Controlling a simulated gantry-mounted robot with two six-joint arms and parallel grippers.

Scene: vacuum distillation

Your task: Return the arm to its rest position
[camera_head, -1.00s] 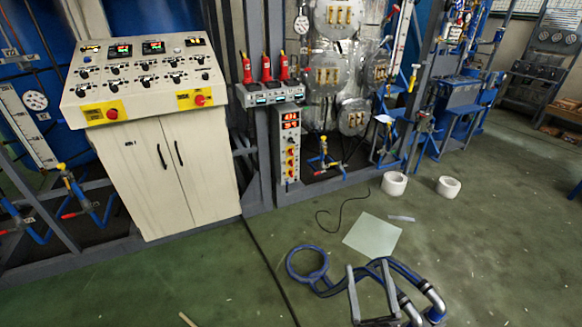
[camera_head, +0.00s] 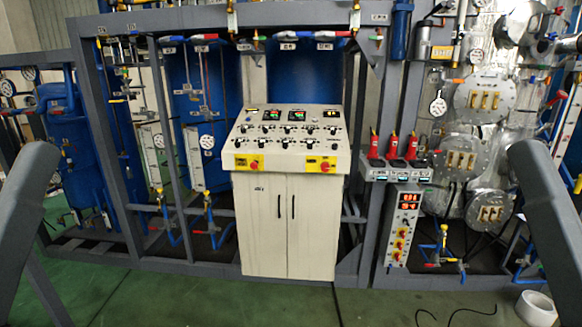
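Two dark grey bars, apparently my arm links, come in at the lower left (camera_head: 28,215) and lower right (camera_head: 552,215) edges. They lean inward toward their upper ends and stand apart from each other. No gripper fingers show, so I cannot see whether either gripper is open or holds anything. The white control cabinet (camera_head: 288,228) stands upright between the bars, farther back. Its sloped panel (camera_head: 290,140) carries knobs, lit displays and two yellow plates with red buttons. Its two doors are closed.
A grey steel frame (camera_head: 97,100) with blue tanks (camera_head: 68,150) and pipes spans the back. Red devices (camera_head: 392,146) sit on a shelf above a box with red displays (camera_head: 403,228).

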